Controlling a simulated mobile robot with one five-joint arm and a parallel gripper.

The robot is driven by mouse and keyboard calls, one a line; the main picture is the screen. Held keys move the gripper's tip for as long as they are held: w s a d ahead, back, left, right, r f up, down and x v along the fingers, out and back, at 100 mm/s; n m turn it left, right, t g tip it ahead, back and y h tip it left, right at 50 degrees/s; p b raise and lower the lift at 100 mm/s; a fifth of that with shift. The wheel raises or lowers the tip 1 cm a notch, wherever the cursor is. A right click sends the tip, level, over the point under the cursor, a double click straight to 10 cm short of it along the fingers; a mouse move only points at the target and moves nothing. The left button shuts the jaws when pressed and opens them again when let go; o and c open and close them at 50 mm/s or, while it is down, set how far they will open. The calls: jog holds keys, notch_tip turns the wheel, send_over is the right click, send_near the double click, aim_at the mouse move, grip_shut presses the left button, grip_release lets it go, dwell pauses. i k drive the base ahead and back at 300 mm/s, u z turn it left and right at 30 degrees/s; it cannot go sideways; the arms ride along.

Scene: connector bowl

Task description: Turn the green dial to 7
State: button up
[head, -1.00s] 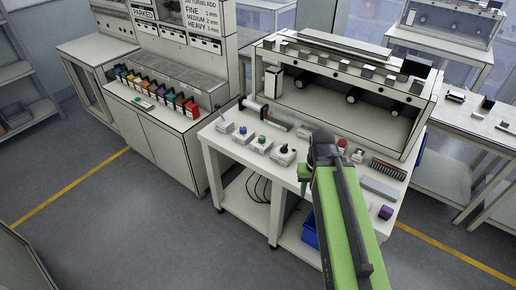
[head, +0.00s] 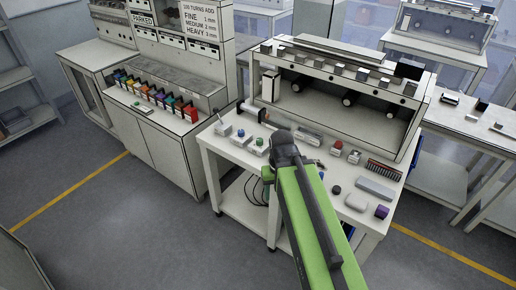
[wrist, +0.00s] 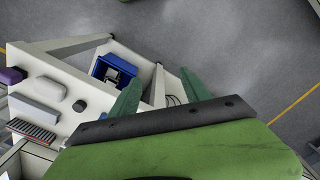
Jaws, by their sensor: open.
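The green dial (head: 259,142) sits on a small white box near the left front of the white table in the head view. A similar box with a blue dial (head: 241,132) stands just left of it. My gripper (wrist: 162,74) is open and empty in the wrist view, its two green fingers spread over the table's front edge and lower shelf. In the head view my arm hides most of the gripper; a green part shows below and right of the green dial, apart from it. The dial's scale is too small to read. The wrist view does not show the dial.
A white table (wrist: 58,70) carries a purple block (head: 382,212), a grey bar (head: 375,188) and a dark comb-like strip (head: 384,170). A blue bin (wrist: 101,68) stands on the lower shelf. A shelf unit (head: 385,120) backs the table. Floor in front is clear.

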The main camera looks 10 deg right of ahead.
aim_at(259, 141)
jog(key=u, duration=0.05)
jog(key=k, duration=0.6)
jog(key=u, duration=0.4)
jog(key=i, duration=1.6)
jog(key=z, duration=0.75)
